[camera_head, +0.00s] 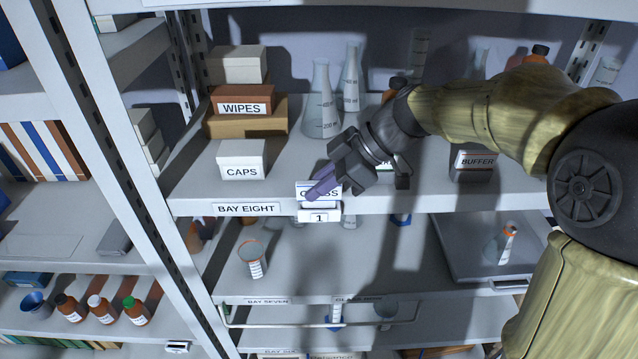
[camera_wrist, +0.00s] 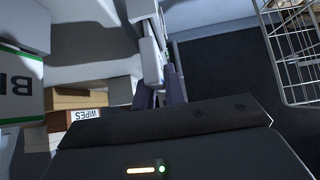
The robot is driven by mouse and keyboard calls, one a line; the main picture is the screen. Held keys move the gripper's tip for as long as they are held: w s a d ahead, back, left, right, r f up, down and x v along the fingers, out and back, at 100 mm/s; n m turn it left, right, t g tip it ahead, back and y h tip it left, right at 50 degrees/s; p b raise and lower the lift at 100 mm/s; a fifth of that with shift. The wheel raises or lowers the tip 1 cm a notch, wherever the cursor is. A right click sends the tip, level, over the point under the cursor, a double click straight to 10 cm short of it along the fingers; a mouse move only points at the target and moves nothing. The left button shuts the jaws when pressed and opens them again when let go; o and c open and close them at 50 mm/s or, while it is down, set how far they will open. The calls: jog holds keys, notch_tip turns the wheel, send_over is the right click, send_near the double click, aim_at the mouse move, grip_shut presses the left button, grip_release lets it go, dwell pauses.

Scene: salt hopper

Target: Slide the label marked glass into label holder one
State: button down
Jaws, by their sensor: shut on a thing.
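The label (camera_head: 304,191) is a white card with a blue top edge. Its black letters are partly covered by a purple finger; the ends read like "G" and "SS". My gripper (camera_head: 317,192) is shut on it at the shelf's front edge. Label holder one (camera_head: 319,216), a white holder marked 1, is on that edge directly below the label. I cannot tell whether the label touches the holder or is inside it. In the wrist view my gripper's purple fingers (camera_wrist: 159,82) stand on either side of a pale piece, its lettering not visible.
On the shelf behind are a CAPS box (camera_head: 242,160), a WIPES box (camera_head: 242,100), glass flasks (camera_head: 321,110) and a BUFFER box (camera_head: 473,163). The BAY EIGHT strip (camera_head: 246,209) is left of the holder. A wire basket (camera_wrist: 295,50) shows in the wrist view.

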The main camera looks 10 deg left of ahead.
jog(key=shift+f+b, duration=0.9)
jog(key=shift+b, duration=0.2)
dwell(0.3)
jog(key=c, duration=0.9)
grip_release()
jog(key=shift+r, duration=0.1)
jog(key=p+v, duration=0.2)
jog(key=v, duration=0.4)
dwell(0.7)
